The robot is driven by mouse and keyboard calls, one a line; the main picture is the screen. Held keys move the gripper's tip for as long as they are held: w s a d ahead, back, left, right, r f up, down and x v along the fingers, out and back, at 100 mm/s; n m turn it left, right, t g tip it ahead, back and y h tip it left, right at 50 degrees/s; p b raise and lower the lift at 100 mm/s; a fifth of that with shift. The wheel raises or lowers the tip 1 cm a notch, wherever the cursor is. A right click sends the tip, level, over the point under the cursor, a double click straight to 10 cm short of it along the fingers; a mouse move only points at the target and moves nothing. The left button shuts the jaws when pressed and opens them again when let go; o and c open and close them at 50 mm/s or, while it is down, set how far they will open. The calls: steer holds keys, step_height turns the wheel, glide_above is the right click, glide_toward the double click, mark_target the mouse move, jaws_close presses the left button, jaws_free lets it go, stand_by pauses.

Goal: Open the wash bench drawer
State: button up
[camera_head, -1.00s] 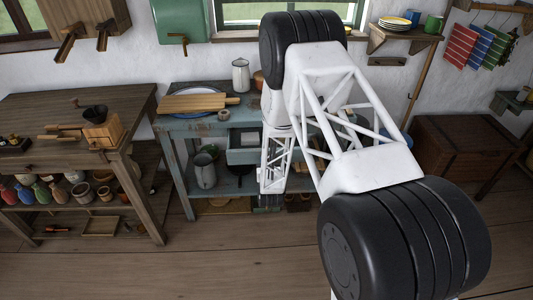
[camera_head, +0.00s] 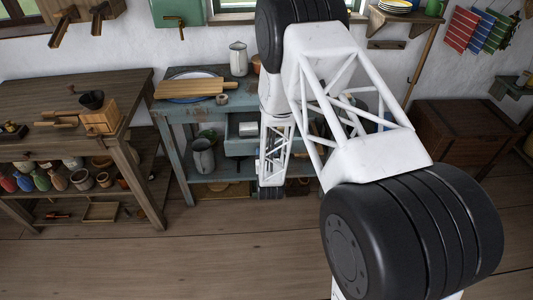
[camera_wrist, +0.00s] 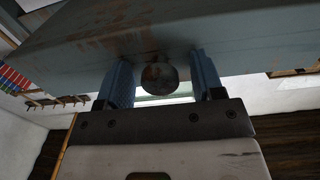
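The wash bench (camera_head: 175,115) is the blue-grey bench in the middle of the head view. Its drawer (camera_head: 240,147) stands pulled out, with part of its inside showing; my arm hides its right side. In the wrist view the worn blue-grey drawer front (camera_wrist: 160,35) spans the top, with a round dark knob (camera_wrist: 158,75) on it. My gripper (camera_wrist: 162,78) has its two blue fingers apart, one on each side of the knob. Gaps show between the fingers and the knob. In the head view the fingers are hidden behind my white wrist part.
A cutting board (camera_head: 190,88), a white jug (camera_head: 238,58) and a small pot stand on the bench top. A metal pitcher (camera_head: 203,155) is on the shelf below. A wooden workbench (camera_head: 70,95) is at left, a chest (camera_head: 460,135) at right. The floor in front is clear.

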steer(key=shift+s, duration=0.2)
steer(key=s, duration=0.7)
steer(key=shift+s, duration=0.25)
stand_by(0.6)
steer(key=s+d+r+g, duration=0.2)
steer(key=d+r+g, duration=0.15)
steer(key=r, duration=0.85)
steer(key=s+d+r+g, duration=0.2)
steer(key=r+g, duration=0.2)
steer(key=r, duration=0.8)
steer(key=s+d+r+g, duration=0.2)
steer(key=s+r, duration=0.3)
steer(key=s, duration=0.6)
steer(key=s+d+r+g, duration=0.2)
steer(key=s+r, duration=0.4)
steer(key=s, duration=0.6)
steer(key=s+d+r+g, duration=0.3)
steer(key=s+r, duration=0.3)
steer(key=s, duration=0.5)
steer(key=shift+s+r+g, duration=0.2)
steer(key=shift+s+g, duration=0.15)
steer(key=shift+g, duration=0.1)
